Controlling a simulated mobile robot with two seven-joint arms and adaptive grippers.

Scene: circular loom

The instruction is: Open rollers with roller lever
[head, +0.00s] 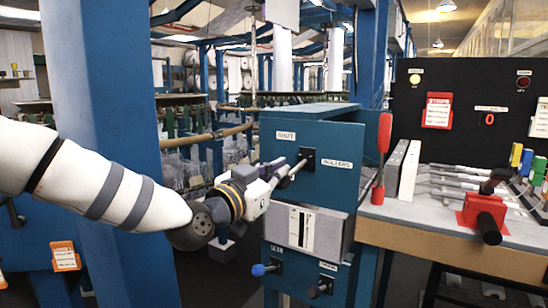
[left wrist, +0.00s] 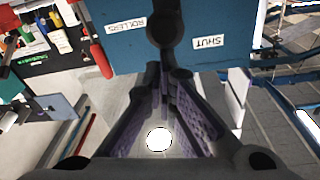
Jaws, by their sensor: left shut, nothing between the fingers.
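The roller lever (head: 294,172) sticks out from a black plate (head: 308,159) on the blue machine box (head: 345,140), between the labels "SHUT" (head: 286,136) and "ROLLERS" (head: 336,163). In the head view it slants down and left from the plate. My left gripper (head: 279,172) is beside the lever's outer end, with its fingers shut and empty. In the left wrist view, the shut fingertips (left wrist: 165,70) are just short of the dark rounded lever end (left wrist: 168,30). Whether they touch it I cannot tell. My right gripper is not in view.
Below are a grey box (head: 307,232), a blue-knobbed lever (head: 262,269) and a black-knobbed lever (head: 320,288). A red-handled lever (head: 382,150) stands right of the blue box. Farther right is a bench (head: 450,250) with a red clamp (head: 482,212). A blue post (head: 105,100) stands behind my left arm.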

